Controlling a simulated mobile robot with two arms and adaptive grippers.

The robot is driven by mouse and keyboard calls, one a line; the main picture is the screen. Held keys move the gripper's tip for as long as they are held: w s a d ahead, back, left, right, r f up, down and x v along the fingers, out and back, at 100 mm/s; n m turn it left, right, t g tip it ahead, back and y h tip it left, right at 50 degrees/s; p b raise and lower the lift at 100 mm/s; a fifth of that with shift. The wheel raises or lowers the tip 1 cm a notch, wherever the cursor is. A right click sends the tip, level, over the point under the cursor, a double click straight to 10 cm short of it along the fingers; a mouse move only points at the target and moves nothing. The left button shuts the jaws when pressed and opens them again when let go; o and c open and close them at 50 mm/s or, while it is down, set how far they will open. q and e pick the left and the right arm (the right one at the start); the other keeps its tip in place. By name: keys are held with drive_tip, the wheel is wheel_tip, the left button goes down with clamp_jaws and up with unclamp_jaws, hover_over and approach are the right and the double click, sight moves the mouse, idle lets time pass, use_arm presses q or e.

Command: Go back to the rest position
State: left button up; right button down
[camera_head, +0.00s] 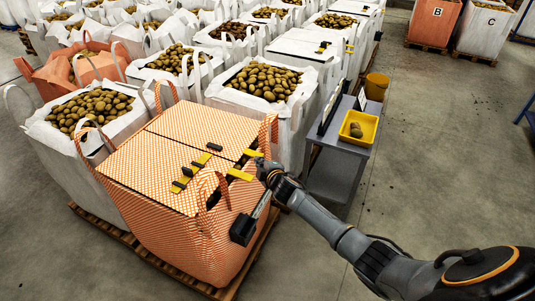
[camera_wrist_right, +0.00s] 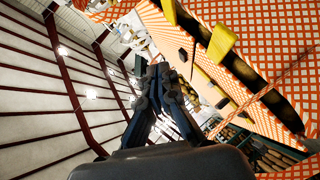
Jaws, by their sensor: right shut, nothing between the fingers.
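My right gripper (camera_head: 266,168) is shut and empty at the right edge of a covered orange-checked bulk bag (camera_head: 200,235). It is close to the yellow tabs on the bag's top; I cannot tell whether it touches them. In the right wrist view, the dark fingers of my right gripper (camera_wrist_right: 162,75) are close together, with nothing visible between them. The orange-checked bag (camera_wrist_right: 265,75) fills the right of that view, a yellow tab in front of it. My left gripper is in neither view.
A grey side table (camera_head: 340,165) stands right of the bag, bearing a yellow tray (camera_head: 372,120) with potatoes. A yellow bucket (camera_head: 377,86) is behind it. White potato bags (camera_head: 75,165) crowd the left and back. Open concrete floor (camera_head: 440,150) lies to the right.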

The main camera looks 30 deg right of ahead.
drive_tip(key=shift+s+d+r, duration=0.95)
drive_tip(key=shift+s+r, duration=0.3)
drive_tip(key=shift+r, duration=0.25)
drive_tip(key=s+f+m+g+b, duration=0.1)
drive_tip(key=s+f+m+g, duration=0.1)
drive_tip(key=s+f, duration=0.65)
drive_tip(key=s+a+f+m+g, duration=0.15)
drive_tip(key=s+f, duration=0.35)
drive_tip(key=f, duration=0.7)
drive_tip(key=s+f+m+g+b, duration=0.1)
drive_tip(key=s+f+m+g, duration=0.15)
drive_tip(key=s+f, duration=0.6)
drive_tip(key=s+a+f+m+g, duration=0.1)
drive_tip(key=s+f, duration=0.5)
drive_tip(key=s, duration=0.6)
drive_tip(key=s+a+f+m+g, duration=0.2)
drive_tip(key=s+f, duration=0.4)
drive_tip(key=s, duration=0.7)
drive_tip(key=s+a+f+m+g+b, duration=0.1)
drive_tip(key=s+a+f+g, duration=0.3)
drive_tip(key=s, duration=0.8)
wheel_tip(320, 180, down, 2)
drive_tip(key=shift+s+a+f+m+y, duration=0.15)
drive_tip(key=shift+s+m+y, duration=0.15)
drive_tip(key=shift+y, duration=0.1)
